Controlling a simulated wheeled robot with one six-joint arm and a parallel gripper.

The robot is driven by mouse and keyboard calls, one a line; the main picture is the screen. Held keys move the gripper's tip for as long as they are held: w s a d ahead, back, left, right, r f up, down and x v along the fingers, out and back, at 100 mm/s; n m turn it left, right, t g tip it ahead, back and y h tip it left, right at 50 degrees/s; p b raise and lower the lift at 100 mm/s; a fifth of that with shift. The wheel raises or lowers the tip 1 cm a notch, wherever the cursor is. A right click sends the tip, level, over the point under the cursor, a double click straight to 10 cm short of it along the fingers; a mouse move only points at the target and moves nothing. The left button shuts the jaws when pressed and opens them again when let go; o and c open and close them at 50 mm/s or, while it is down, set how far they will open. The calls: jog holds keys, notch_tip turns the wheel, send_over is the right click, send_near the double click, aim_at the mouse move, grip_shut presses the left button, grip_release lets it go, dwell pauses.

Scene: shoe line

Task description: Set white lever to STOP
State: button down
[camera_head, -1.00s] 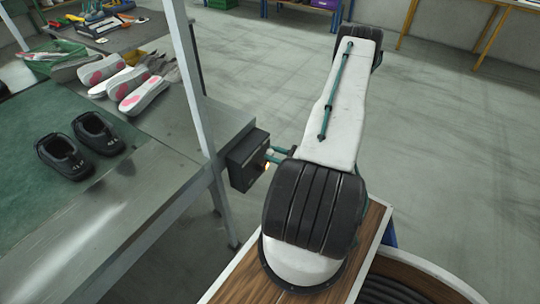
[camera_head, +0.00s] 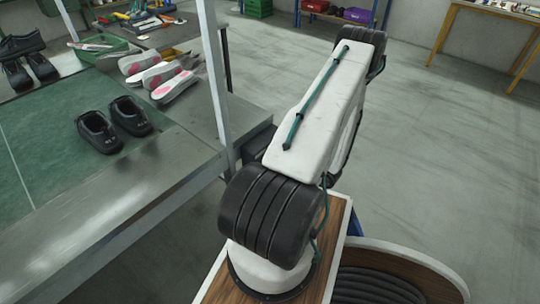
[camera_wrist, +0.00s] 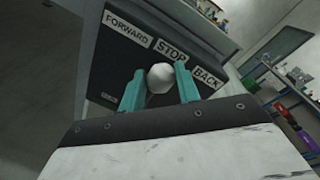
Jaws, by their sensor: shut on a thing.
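The black control box (camera_wrist: 110,75) fills the middle of the wrist view, with white labels FORWARD, STOP (camera_wrist: 171,48) and BACK in a row. The white lever's round knob (camera_wrist: 160,77) sits just below the STOP label, slightly to its left. My gripper (camera_wrist: 160,82) has its two teal fingers on either side of the knob, shut on it. The lever's shaft is hidden behind the knob. In the head view my arm hides the gripper and the lever; only a dark part of the box (camera_head: 258,150) shows by the table leg.
A metal workbench (camera_head: 165,165) stands on the left, bearing black shoes (camera_head: 112,122), pale shoes with pink soles (camera_head: 160,75), a green tray (camera_head: 97,48) and tools. Its upright post (camera_head: 215,80) is close to my arm. The floor to the right is clear.

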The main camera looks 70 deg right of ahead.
dwell(0.5)
jog(key=c, duration=1)
grip_release()
jog(key=shift+s, duration=0.1)
jog(key=v, duration=0.7)
jog(key=shift+s+a, duration=0.1)
jog(key=shift+s, duration=0.25)
